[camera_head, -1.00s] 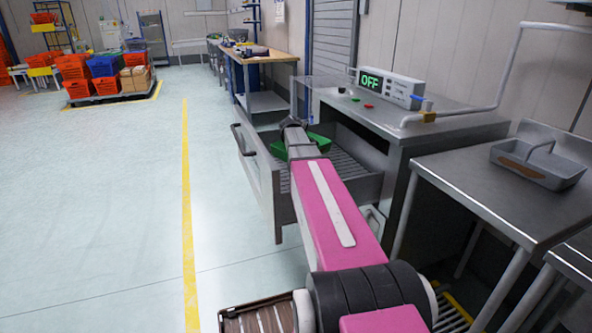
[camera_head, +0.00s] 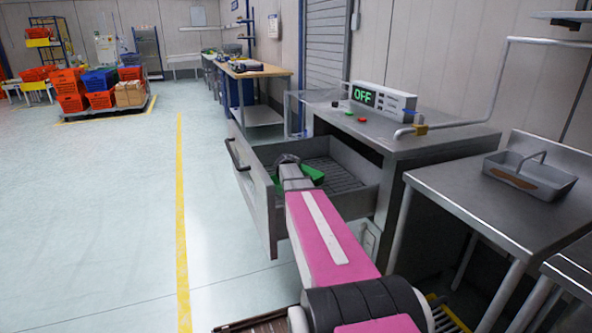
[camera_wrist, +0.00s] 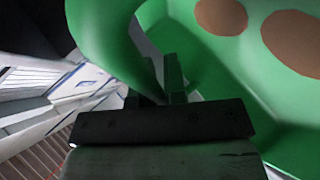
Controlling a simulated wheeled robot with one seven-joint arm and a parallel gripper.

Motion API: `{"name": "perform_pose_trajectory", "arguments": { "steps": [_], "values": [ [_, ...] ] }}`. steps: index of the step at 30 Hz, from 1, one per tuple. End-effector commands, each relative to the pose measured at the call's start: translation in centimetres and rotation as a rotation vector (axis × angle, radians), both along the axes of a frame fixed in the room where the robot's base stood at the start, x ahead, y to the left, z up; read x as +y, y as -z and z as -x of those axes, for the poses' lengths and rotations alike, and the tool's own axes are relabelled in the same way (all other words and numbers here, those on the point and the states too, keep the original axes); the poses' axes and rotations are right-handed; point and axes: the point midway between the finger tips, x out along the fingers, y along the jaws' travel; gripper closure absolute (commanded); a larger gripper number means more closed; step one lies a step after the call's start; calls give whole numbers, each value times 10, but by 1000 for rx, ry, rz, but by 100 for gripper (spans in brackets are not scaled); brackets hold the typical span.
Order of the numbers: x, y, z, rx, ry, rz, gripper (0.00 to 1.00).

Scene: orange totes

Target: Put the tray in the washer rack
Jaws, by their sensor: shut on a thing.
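A green tray (camera_head: 313,174) with an arched handle shows at the end of my arm, mostly hidden behind it. In the wrist view the green tray (camera_wrist: 195,55) has brown stains inside, and my gripper (camera_wrist: 165,95) is shut on its handle. In the head view my gripper (camera_head: 288,161) is down in the opening of the washer rack (camera_head: 345,178), a pulled-out grey metal drawer with a slatted floor. The tray is within the drawer's walls. I cannot tell whether it touches the slats.
The washer (camera_head: 375,130) behind the drawer has a display reading OFF. A grey tray (camera_head: 530,176) with a brown stain and a handle stands on the metal table (camera_head: 475,205) at right. The floor left of the drawer is clear. Orange and blue totes stand far back.

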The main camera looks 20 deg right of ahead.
Motion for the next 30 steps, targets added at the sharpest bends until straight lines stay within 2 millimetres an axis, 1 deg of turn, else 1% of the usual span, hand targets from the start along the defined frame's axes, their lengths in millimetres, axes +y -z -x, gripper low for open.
{"name": "perform_pose_trajectory", "arguments": {
  "steps": [7, 8, 9, 10, 21, 26, 30],
  "values": [
    [0, 2, 0, 1, -1, 1, 100],
    [0, 2, 0, 1, -1, 1, 78],
    [0, 2, 0, 1, -1, 1, 65],
    [0, 2, 0, 1, -1, 1, 62],
    [0, -1, 1, 0, 0, 0, 62],
    [9, -9, 12, -1, -1, 0, 62],
    [20, -20, 28, -1, -1, 0, 62]
  ]
}}
